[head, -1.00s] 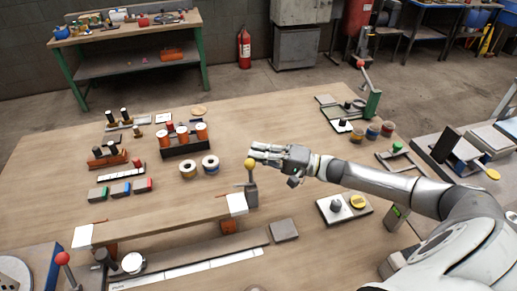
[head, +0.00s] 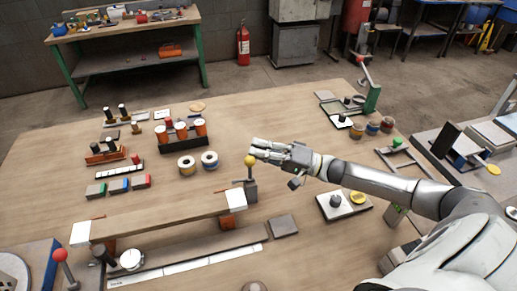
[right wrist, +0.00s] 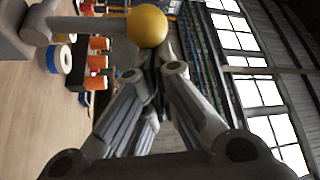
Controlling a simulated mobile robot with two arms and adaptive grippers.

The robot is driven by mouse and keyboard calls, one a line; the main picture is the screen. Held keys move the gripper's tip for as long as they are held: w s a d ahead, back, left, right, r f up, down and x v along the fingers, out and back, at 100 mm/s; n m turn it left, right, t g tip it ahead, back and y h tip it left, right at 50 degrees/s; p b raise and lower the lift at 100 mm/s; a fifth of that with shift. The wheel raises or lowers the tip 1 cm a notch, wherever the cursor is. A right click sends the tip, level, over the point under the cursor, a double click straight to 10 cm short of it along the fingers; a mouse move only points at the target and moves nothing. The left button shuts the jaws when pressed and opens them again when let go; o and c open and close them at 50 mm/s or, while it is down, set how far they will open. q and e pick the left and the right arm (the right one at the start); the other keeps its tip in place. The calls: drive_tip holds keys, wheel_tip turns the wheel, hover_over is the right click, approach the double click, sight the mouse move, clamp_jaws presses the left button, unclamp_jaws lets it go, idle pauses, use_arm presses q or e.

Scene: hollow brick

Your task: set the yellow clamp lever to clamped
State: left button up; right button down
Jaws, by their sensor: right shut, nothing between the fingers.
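The yellow clamp lever is a yellow ball knob (head: 250,160) on a short grey post (head: 250,180), standing near upright at the right end of the long board. My right gripper (head: 256,148) is shut and empty, its fingertips just beside and behind the knob in the head view. In the right wrist view the yellow knob (right wrist: 147,26) shows large just beyond the shut fingertips (right wrist: 156,70). I cannot tell whether they touch. The lever's grey arm (right wrist: 80,26) runs left from the knob there. My left gripper is not in view.
A long board (head: 165,217) with white end blocks lies left of the lever. Tape rolls (head: 209,160) and a rack of orange spools (head: 182,138) stand behind it. A plate with a grey knob and yellow button (head: 343,205) lies to the right. Bare tabletop lies between.

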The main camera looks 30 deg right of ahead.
drive_tip(key=s+a+f+n+y+b, duration=0.1)
drive_tip(key=s+a+n+y+b, duration=0.1)
drive_tip(key=s+n, duration=0.5)
drive_tip(key=shift+s+f+g+y+b, duration=0.25)
drive_tip(key=shift+g+y+b, duration=0.15)
drive_tip(key=shift+y, duration=0.5)
drive_tip(key=shift+s+f, duration=0.1)
drive_tip(key=shift+f, duration=0.05)
wheel_tip(320, 180, up, 10)
drive_tip(key=shift+r, duration=0.2)
idle(0.4)
idle(0.4)
